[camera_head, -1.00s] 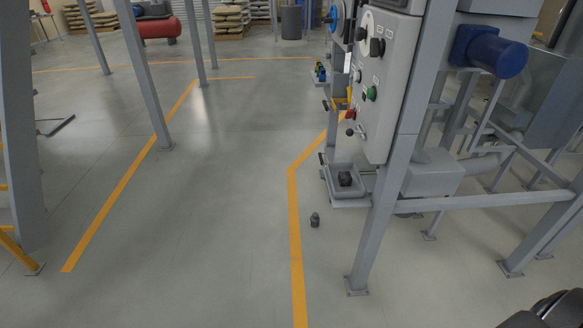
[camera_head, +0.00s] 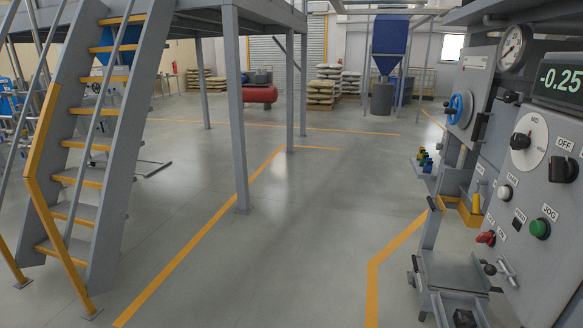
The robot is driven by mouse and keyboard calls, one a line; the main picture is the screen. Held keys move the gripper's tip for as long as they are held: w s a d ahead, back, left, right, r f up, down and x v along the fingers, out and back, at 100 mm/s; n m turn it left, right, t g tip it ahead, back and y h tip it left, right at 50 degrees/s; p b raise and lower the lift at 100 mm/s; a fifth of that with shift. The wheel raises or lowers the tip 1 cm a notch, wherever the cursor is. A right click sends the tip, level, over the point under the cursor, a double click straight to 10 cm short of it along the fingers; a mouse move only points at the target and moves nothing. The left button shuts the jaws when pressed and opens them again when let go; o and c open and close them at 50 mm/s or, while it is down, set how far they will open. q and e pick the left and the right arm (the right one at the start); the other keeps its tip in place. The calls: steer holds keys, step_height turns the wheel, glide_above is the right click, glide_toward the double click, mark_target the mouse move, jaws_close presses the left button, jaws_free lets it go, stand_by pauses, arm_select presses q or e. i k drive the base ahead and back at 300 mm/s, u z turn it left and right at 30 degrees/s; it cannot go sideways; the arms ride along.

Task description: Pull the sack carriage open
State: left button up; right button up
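A grey machine stand with a control panel (camera_head: 535,200) rises at the right edge. Low on its front is a flat grey platform (camera_head: 450,272) with a tray-like part (camera_head: 462,300) below it, cut off by the bottom edge. A dark knob-like piece (camera_head: 464,318) sits in that part. I cannot tell for sure which part is the sack carriage, or whether it is open. A small metal lever (camera_head: 507,272) is at the panel's lower edge. Neither of my grippers is in view.
Grey stairs (camera_head: 85,150) stand left. The floor between is clear, with yellow lines.

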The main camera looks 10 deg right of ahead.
mark_target(446, 270)
steer(key=z, duration=0.1)
steer(key=i, duration=2.2)
steer(key=z, duration=1.15)
steer(key=i, duration=1.1)
steer(key=z, duration=1.5)
steer(key=i, duration=0.5)
steer(key=z, duration=0.4)
